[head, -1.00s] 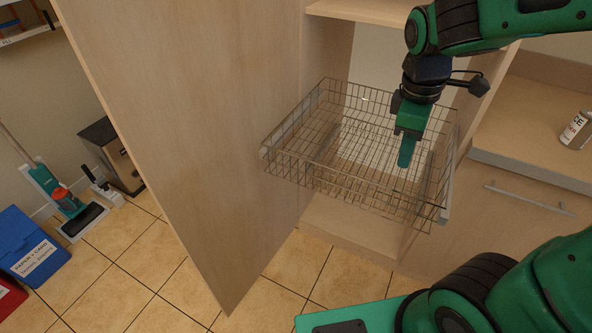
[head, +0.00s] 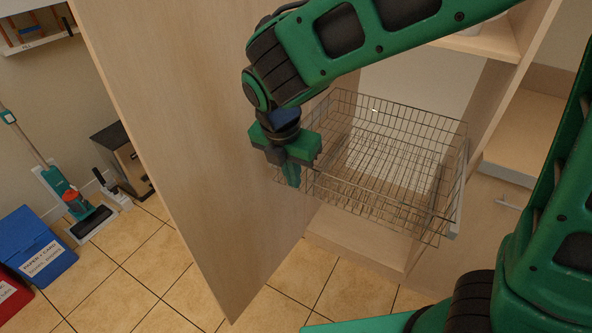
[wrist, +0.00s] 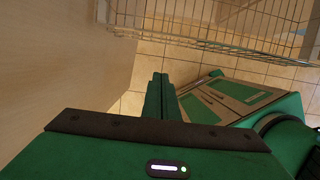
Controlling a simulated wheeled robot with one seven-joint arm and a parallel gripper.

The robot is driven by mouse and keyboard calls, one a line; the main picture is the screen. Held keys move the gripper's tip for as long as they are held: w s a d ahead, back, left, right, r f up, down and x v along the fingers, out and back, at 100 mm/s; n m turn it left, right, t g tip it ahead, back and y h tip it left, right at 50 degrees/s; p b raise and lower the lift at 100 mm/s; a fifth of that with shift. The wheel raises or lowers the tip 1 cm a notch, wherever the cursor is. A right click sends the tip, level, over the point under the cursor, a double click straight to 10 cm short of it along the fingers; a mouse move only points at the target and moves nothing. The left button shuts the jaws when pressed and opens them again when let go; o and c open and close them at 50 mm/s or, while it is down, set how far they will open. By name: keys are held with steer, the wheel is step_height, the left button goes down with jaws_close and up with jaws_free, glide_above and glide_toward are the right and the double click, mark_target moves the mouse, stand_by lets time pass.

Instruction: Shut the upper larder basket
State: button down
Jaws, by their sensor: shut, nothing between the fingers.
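The upper larder basket (head: 385,165) is a wire basket pulled out of the tall wooden larder cabinet, empty inside. It also shows across the top of the wrist view (wrist: 225,25). My gripper (head: 292,178) is at the basket's near left corner, between it and the open door, pointing down with its fingers together. In the head view it hides that corner of the basket. In the wrist view the closed fingers (wrist: 161,95) are on the near, outer side of the basket's front wires, with a gap visible between them. Nothing is held.
The tall larder door (head: 190,130) stands open just left of my gripper. A worktop (head: 525,140) with a handled drawer front is at the right. Blue (head: 35,250) and red bins, a vacuum and a metal bin stand at far left. The tiled floor below is clear.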

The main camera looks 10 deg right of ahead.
mark_target(305, 181)
steer(key=shift+w+d+f, duration=0.55)
steer(key=shift+w+f, duration=0.2)
steer(key=shift+f, duration=0.35)
steer(key=shift+w+d+f, duration=0.6)
steer(key=shift+w+f, duration=0.2)
steer(key=shift+f, duration=0.35)
steer(key=shift+w+d+f, duration=0.55)
steer(key=shift+w+f, duration=0.2)
steer(key=shift+f, duration=0.35)
